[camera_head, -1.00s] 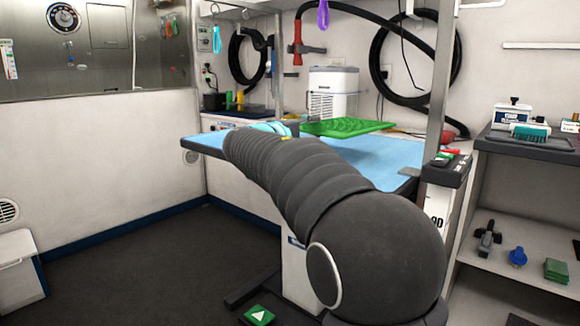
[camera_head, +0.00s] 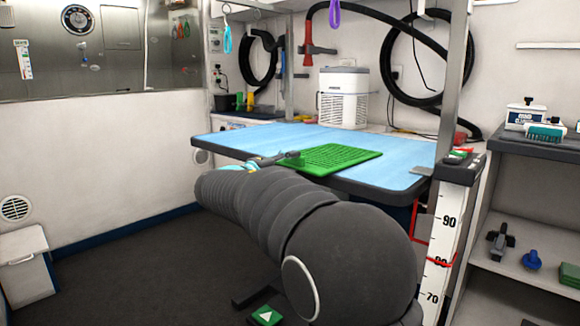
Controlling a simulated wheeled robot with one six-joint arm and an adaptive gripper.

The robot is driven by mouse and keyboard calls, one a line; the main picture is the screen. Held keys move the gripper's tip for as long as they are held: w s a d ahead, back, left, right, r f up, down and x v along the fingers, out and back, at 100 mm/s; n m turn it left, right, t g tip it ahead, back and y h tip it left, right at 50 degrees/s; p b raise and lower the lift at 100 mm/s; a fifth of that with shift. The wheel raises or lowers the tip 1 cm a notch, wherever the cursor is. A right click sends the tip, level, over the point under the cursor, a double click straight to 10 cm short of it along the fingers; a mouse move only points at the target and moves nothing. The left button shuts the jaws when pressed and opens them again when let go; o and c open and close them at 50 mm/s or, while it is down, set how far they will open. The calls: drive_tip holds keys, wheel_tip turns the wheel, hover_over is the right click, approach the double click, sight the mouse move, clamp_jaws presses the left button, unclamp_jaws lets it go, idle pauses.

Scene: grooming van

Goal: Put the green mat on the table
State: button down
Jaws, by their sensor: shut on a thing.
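The green mat (camera_head: 335,157) is a flat, textured rectangle over the front middle of the blue table (camera_head: 225,140). It looks level and close to the tabletop; I cannot tell whether it touches. My gripper (camera_head: 284,156) is at the mat's left edge and shut on it. The fingertips are small and partly hidden here. My dark ribbed arm covers part of the table's front edge.
A white appliance (camera_head: 343,98) stands behind the table. An upright post (camera_head: 453,85) rises at the table's right, near a shelf unit (camera_head: 510,150) with brushes and tools. The table's left and back right are clear.

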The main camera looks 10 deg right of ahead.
drive_tip(key=c, duration=0.8)
unclamp_jaws()
drive_tip(key=shift+o, duration=0.2)
drive_tip(key=shift+a, duration=0.1)
drive_tip(key=v, duration=1.2)
drive_tip(key=shift+s, duration=0.1)
